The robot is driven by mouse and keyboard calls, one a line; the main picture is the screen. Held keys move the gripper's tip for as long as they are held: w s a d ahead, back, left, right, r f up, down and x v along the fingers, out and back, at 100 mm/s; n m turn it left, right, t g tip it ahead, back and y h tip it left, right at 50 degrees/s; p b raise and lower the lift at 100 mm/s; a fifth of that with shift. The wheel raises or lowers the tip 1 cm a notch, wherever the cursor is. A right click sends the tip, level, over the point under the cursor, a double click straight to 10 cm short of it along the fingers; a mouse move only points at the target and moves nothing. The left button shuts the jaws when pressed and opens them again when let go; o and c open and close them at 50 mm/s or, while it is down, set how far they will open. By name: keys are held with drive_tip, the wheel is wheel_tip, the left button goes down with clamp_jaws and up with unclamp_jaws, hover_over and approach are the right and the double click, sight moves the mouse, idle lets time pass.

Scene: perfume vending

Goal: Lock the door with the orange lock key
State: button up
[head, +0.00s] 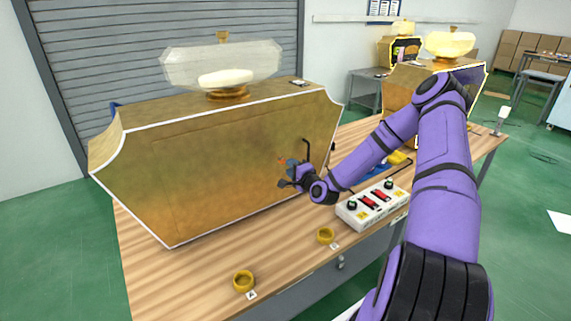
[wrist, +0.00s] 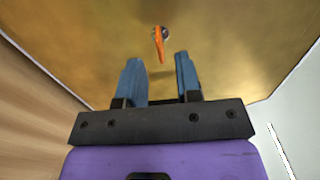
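The orange key (wrist: 158,44) sits in a small round metal lock on the gold front of the vending machine. In the head view a bit of the orange key (head: 282,160) shows close to my fingertips. The door (head: 215,165) is a faintly outlined panel on that front and looks flush with it. My gripper (wrist: 159,66) has its two blue fingers apart with nothing between them. The key lies just beyond the fingertips, roughly centred on the gap. In the head view my gripper (head: 286,173) is in front of the machine's right part; contact with the key cannot be told.
A white control box (head: 373,204) with red switches stands on the wooden table (head: 185,278) below my arm. A second gold machine (head: 400,88) stands at the back right.

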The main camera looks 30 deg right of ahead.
sight(283, 161)
drive_tip(key=shift+w+a, duration=0.1)
drive_tip(key=shift+w, duration=2)
clamp_jaws()
